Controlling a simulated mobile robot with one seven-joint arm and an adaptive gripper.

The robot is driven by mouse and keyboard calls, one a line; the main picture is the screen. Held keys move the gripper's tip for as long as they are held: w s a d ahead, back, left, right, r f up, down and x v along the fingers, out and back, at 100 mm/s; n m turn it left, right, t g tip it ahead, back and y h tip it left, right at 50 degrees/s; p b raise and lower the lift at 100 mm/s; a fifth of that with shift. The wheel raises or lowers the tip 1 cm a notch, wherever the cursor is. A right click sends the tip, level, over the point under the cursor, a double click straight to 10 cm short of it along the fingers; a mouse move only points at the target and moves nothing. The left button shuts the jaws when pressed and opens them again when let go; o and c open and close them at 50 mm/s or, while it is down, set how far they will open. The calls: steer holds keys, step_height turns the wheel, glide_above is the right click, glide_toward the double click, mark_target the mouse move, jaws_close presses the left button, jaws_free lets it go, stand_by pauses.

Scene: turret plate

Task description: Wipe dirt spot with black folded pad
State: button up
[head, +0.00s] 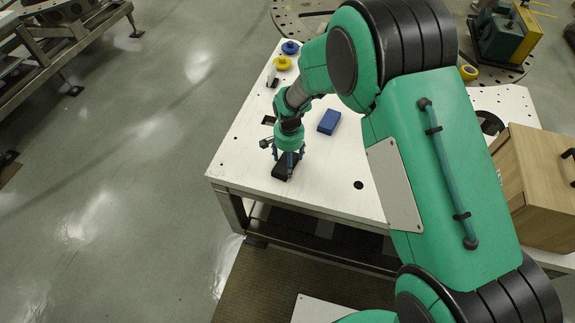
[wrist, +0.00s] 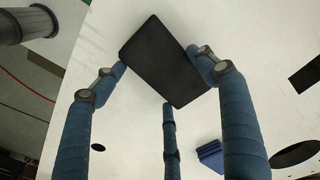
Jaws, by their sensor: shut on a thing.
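The black folded pad (head: 286,166) is on or just above the white table top near its front left corner. My gripper (head: 288,158) points down over it, with its blue fingers shut on the pad. In the wrist view the pad (wrist: 165,60) shows as a dark, tilted rectangle between the fingertips of my gripper (wrist: 158,74). I cannot tell whether its underside touches the table. A dark square patch (head: 268,120) and a dark round mark (head: 358,185) show on the table; I cannot tell whether either is dirt or a hole. Any spot under the pad is hidden.
A blue block (head: 329,121) lies behind and right of my gripper. Yellow (head: 283,63) and blue (head: 290,47) round pieces stand at the table's back. A wooden box (head: 535,190) stands at the right. The table's left and front edges (head: 290,207) are close to the pad.

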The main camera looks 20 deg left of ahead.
steer(key=shift+w+b, duration=0.45)
steer(key=shift+w, duration=4.15)
step_height(320, 180, up, 4)
steer(key=shift+s+f+p, duration=0.15)
steer(key=shift+p, duration=0.4)
steer(key=shift+w+r+p, duration=0.2)
steer(key=shift+r+p, duration=0.1)
steer(key=shift+r, duration=0.25)
step_height(320, 180, up, 3)
steer(key=shift+s+r+p, duration=0.1)
steer(key=shift+r+p, duration=0.1)
steer(key=shift+p, duration=0.35)
